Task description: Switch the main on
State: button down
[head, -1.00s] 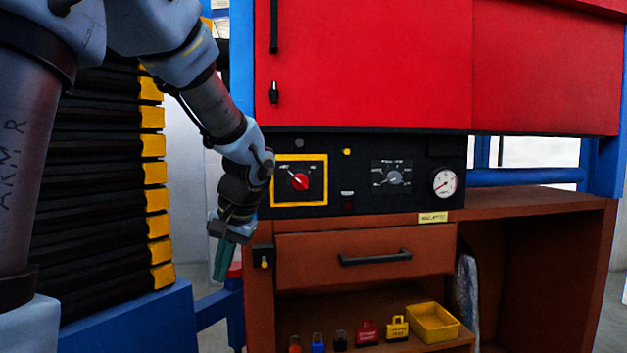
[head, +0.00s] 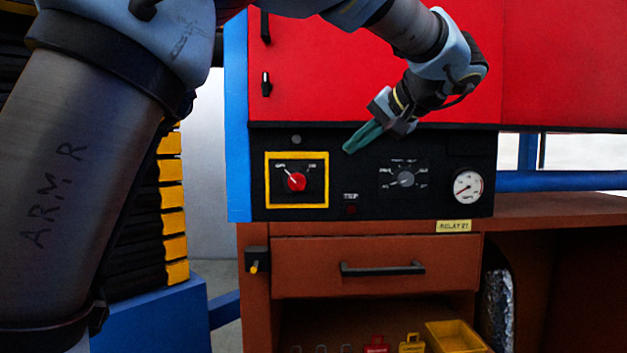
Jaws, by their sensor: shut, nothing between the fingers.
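The main switch is a red rotary knob (head: 296,182) inside a yellow square frame (head: 297,206) on the left of the black control panel (head: 450,145). The knob's pointer seems turned toward the upper-left label, which is too small to read surely. My gripper (head: 350,148) has teal fingers, shut and empty. In the picture it is above and right of the yellow frame, pointing down and left. It appears apart from the knob. The yellow lamp on the panel's top edge is now hidden behind the fingers.
A grey selector knob (head: 405,179), a dark trip light (head: 351,210) and a round gauge (head: 468,187) share the panel. Red cabinet doors (head: 560,70) are above. Below are a drawer handle (head: 382,269), a yellow tray (head: 455,338) and padlocks (head: 411,344).

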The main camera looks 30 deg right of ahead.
jog(key=p, duration=0.3)
send_near(297, 182)
jog(key=w+d, duration=0.4)
jog(key=shift+w+f, duration=0.15)
jog(key=shift+f, duration=0.25)
jog(key=a+f, duration=0.1)
jog(key=w+a+f, duration=0.1)
jog(key=shift+f, duration=0.25)
jog(key=shift+w+a+f+p, duration=0.2)
jog(key=shift+a+f+p, duration=0.1)
jog(key=shift+f, duration=0.1)
